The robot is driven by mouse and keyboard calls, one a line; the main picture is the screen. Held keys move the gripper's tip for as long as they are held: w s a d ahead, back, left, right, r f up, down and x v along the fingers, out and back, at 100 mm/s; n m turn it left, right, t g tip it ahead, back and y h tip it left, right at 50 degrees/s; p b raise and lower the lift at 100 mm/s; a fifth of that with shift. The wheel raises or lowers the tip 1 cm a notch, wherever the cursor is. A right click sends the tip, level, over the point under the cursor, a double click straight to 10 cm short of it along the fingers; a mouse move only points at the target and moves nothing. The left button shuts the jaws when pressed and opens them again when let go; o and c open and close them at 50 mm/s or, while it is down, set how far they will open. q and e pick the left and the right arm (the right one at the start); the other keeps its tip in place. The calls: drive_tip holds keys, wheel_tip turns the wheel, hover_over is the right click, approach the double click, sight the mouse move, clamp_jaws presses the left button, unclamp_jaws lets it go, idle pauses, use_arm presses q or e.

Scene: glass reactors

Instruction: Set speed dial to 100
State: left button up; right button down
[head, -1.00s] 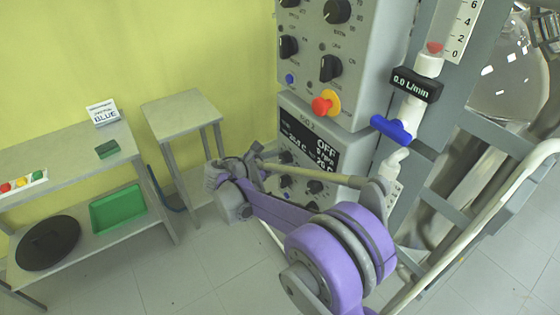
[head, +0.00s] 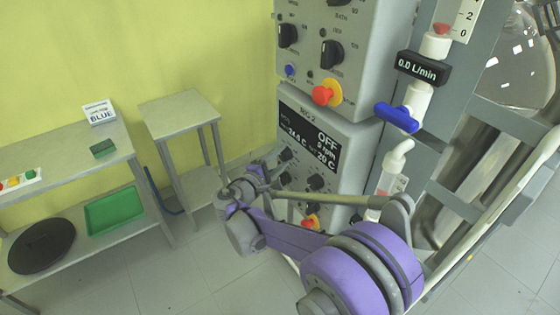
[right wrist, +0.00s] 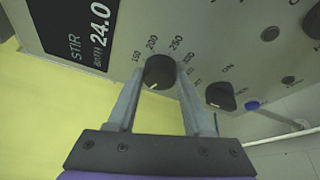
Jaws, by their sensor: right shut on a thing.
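A black dial (right wrist: 159,72) on a grey panel sits between the fingers of my right gripper (right wrist: 158,80) in the right wrist view. The fingers are shut on it from both sides. Printed numbers 150, 200, 250 and 300 run around the dial. A white pointer mark shows on its lower left. A dark display (right wrist: 75,25) beside it reads STIR and 24.0. In the head view my right gripper (head: 270,168) is at the left side of the lower panel, whose display (head: 312,137) reads OFF and 0 rpm. My left gripper is not in view.
A second black knob (right wrist: 221,95) and a blue button (right wrist: 252,105) are close to the right finger. In the head view, an upper panel with a red stop button (head: 323,95), a blue valve handle (head: 397,117) and a small side table (head: 180,108) surround the arm.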

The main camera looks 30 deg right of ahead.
drive_tip(key=m+h+b, duration=0.1)
drive_tip(key=m, duration=0.1)
drive_tip(key=m+t+h+b, duration=0.1)
drive_tip(key=m, duration=0.2)
drive_tip(key=shift+f, duration=0.2)
drive_tip(key=shift+m, duration=0.4)
drive_tip(key=shift+c, duration=1.5)
unclamp_jaws()
drive_tip(key=shift+a, duration=0.1)
drive_tip(key=b+v, duration=0.1)
drive_tip(key=v, duration=0.9)
drive_tip(key=shift+a, duration=0.3)
drive_tip(key=shift+s, duration=0.15)
